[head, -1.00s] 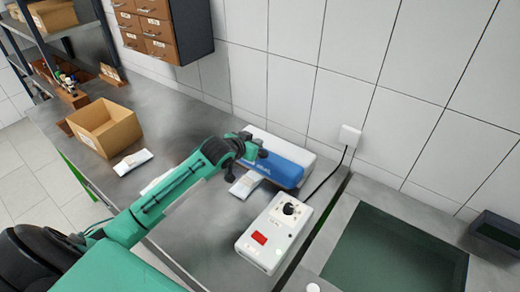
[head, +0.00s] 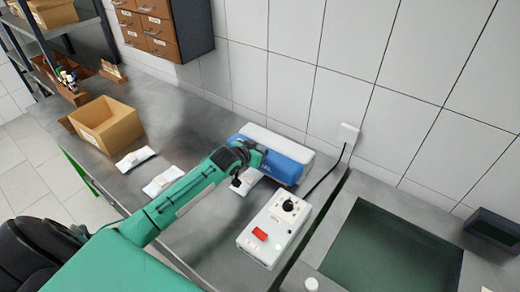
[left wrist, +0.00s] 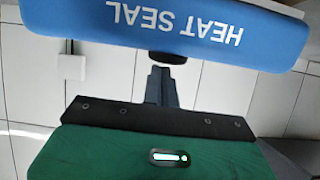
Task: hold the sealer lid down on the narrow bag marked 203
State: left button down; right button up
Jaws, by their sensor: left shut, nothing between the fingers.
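The heat sealer has a blue lid (head: 284,172) over a white body (head: 270,138) and stands against the wall. In the left wrist view the lid (left wrist: 230,30) fills the top, with HEAT SEAL upside down. My left gripper (head: 250,165) is shut and empty at the lid's front left part. Its fingers (left wrist: 165,62) reach the lid's edge in the left wrist view; I cannot tell if they touch. A white bag (head: 243,186) lies in front of the sealer, partly hidden by the gripper. Its marking is not readable. My right gripper is not in view.
Two more white bags (head: 135,160) (head: 160,183) lie to the left, one near my arm. An open cardboard box (head: 106,125) stands behind them. A white control box (head: 272,228) with a knob and red switch is right of the gripper. A sunken basin (head: 395,245) is at right.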

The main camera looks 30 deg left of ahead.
pick_arm(q)
jog(key=shift+s+f+t+b, duration=0.55)
jog(key=shift+f+b, duration=0.3)
jog(key=shift+b, duration=0.3)
jog(key=shift+s+a+f+p, duration=0.1)
jog(key=shift+s+f+p, duration=0.1)
jog(key=shift+s+p, duration=0.1)
jog(key=shift+f, duration=0.2)
